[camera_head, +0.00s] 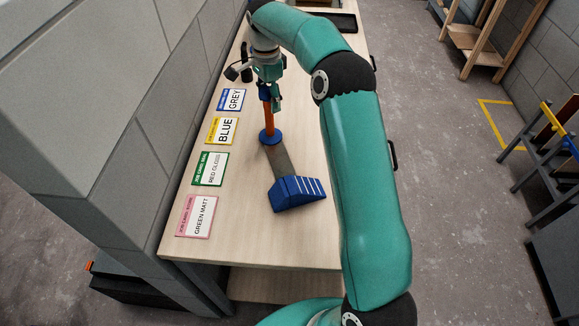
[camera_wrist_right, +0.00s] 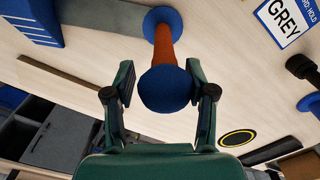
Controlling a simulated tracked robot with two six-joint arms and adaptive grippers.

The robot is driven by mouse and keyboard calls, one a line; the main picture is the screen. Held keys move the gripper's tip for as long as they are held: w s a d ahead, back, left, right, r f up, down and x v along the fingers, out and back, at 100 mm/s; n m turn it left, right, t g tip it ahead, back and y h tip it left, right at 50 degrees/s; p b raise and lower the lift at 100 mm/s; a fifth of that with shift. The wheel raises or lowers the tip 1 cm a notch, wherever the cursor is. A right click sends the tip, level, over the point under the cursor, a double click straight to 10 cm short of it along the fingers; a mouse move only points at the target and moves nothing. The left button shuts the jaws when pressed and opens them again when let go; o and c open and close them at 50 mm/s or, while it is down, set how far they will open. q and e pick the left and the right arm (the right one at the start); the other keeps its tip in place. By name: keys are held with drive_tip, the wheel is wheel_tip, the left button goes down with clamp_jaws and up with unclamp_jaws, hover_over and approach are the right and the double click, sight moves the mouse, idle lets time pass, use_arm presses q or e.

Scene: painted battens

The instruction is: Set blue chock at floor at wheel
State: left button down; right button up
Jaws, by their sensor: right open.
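The blue chock (camera_head: 297,193), a wedge with pale stripes, lies on the light wooden bench (camera_head: 240,228). A flat grey bar (camera_head: 280,160) runs from it to a blue disc (camera_head: 269,136), from which an orange post (camera_head: 267,108) stands. In the right wrist view the chock (camera_wrist_right: 32,22) is at the upper left, and the post (camera_wrist_right: 164,48) ends in a round blue knob (camera_wrist_right: 165,89). My right gripper (camera_head: 268,84) is open over the post top; in the wrist view its fingers (camera_wrist_right: 160,92) stand either side of the knob, apart from it. I see no wheel. My left gripper is out of view.
Cards for GREY (camera_head: 233,99), BLUE (camera_head: 224,129), red gloss (camera_head: 209,168) and GREEN MATT (camera_head: 199,215) lie along the bench's left side. A grey block wall (camera_head: 130,150) borders it. The floor (camera_head: 440,200) to the right is open, with a yellow marking (camera_head: 487,112) and trestles (camera_head: 530,135).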

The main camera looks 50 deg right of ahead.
sight(269, 110)
drive_tip(key=f, duration=0.3)
drive_tip(key=f+p, duration=0.1)
drive_tip(key=f, duration=0.1)
drive_tip(key=shift+w+d, duration=0.15)
drive_tip(key=shift+w, duration=0.1)
drive_tip(key=shift+c, duration=0.3)
clamp_jaws()
drive_tip(key=shift+r, duration=0.1)
